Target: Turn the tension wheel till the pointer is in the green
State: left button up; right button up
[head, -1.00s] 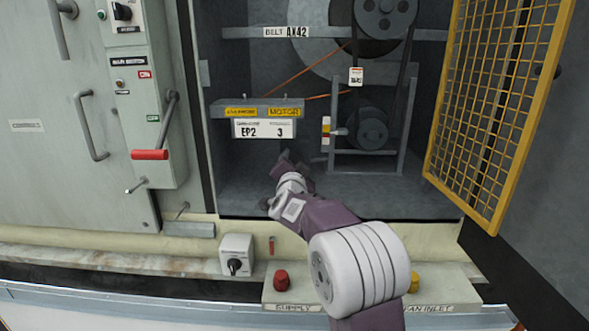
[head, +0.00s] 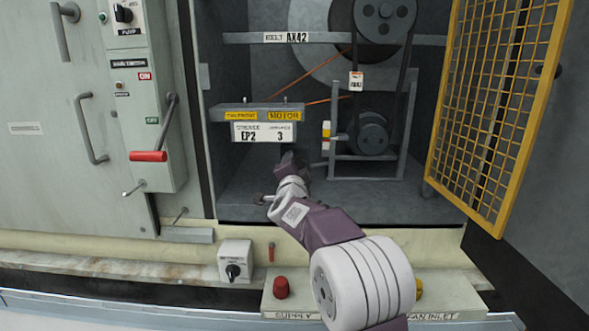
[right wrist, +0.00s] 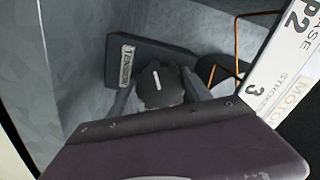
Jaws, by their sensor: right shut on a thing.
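The tension wheel (right wrist: 160,86) is a dark round knob with a white mark, beside a dark plate (right wrist: 133,62) whose label appears to read TENSION, in the right wrist view. My right gripper (right wrist: 158,92) is shut on it, with one finger on each side. In the head view my right gripper (head: 287,161) reaches under the grease sign and hides the wheel. A small red, white and yellow marker (head: 326,134) beside the motor pulley may be the tension scale; its pointer and any green are too small to read. My left gripper is not in view.
The grease sign (head: 264,132) and its grey bar (head: 225,112) hang just above my right gripper. The belt pulleys (head: 373,134) stand to its right. The yellow mesh door (head: 492,120) is open at right. A red-handled lever (head: 148,156) is at left.

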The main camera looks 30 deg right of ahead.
jog(key=shift+f, duration=0.1)
jog(key=o, duration=1.3)
jog(key=shift+o, duration=0.2)
jog(key=shift+s, duration=0.1)
jog(key=v, duration=0.9)
jog(key=shift+p, duration=0.3)
